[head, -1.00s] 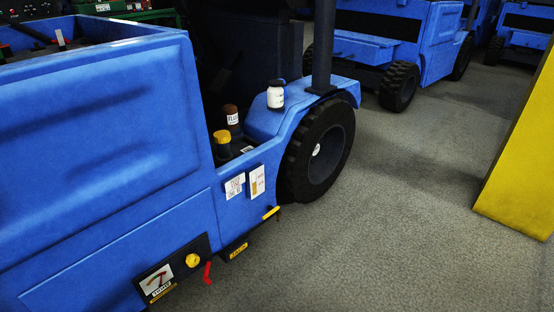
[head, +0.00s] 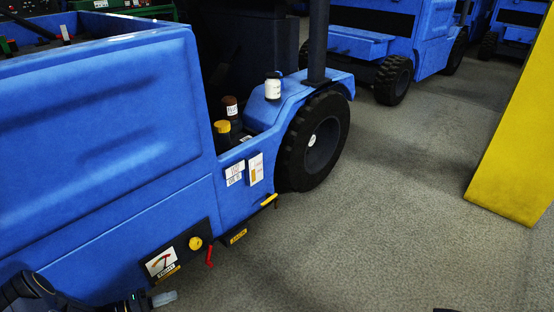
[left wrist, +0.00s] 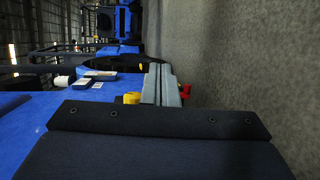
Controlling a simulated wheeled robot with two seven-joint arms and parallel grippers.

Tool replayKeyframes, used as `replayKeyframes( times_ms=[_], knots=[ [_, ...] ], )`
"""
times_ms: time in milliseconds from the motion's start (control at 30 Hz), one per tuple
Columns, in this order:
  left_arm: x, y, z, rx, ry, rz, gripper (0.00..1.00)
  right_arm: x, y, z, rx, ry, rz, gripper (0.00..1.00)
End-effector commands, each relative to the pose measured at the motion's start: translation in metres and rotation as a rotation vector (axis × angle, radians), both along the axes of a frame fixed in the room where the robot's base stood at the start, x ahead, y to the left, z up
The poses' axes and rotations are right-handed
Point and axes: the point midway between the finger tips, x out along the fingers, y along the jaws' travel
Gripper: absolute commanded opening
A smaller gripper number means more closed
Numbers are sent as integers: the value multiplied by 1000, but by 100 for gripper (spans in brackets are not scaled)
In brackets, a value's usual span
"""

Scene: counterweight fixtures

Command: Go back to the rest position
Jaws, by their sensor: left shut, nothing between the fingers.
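My left gripper (head: 164,298) is at the bottom left of the head view, low in front of the blue vehicle's side (head: 110,230). Its grey fingers (left wrist: 162,84) are shut and empty in the left wrist view. They look close to the yellow knob (head: 195,243) and the red lever (head: 210,256), below the gauge plate (head: 161,264). In the left wrist view the knob (left wrist: 132,98) shows left of the fingers and the red lever (left wrist: 186,91) right of them. I cannot tell whether they touch. My right gripper is not in view.
A white bottle (head: 272,87), a brown-capped bottle (head: 231,106) and a yellow-capped one (head: 222,134) stand on the vehicle near its black wheel (head: 318,142). A yellow slanted panel (head: 515,150) stands at the right. Other blue vehicles (head: 420,45) are behind. The grey floor between is clear.

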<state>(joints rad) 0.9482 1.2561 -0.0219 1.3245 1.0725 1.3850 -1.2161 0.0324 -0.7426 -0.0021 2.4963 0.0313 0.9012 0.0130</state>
Motion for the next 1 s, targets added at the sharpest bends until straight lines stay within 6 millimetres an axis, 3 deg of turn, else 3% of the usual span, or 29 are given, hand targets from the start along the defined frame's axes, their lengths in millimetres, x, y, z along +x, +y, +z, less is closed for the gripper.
replayKeyframes(
  times_ms=[33,133,300,467,600,800,1000],
  knots=[
    [6,-2,24,28,8,-39,0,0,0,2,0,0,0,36],
    [10,-12,70,87,46,-122,0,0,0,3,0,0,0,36],
    [5,-37,150,220,113,-247,0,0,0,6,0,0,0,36],
    [-19,-67,227,388,162,-332,0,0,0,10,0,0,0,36],
    [-54,-93,282,551,184,-362,0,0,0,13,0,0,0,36],
    [-115,-123,333,776,167,-331,0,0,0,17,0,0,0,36],
    [-166,-137,351,936,112,-245,0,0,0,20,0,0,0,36]
  ],
)
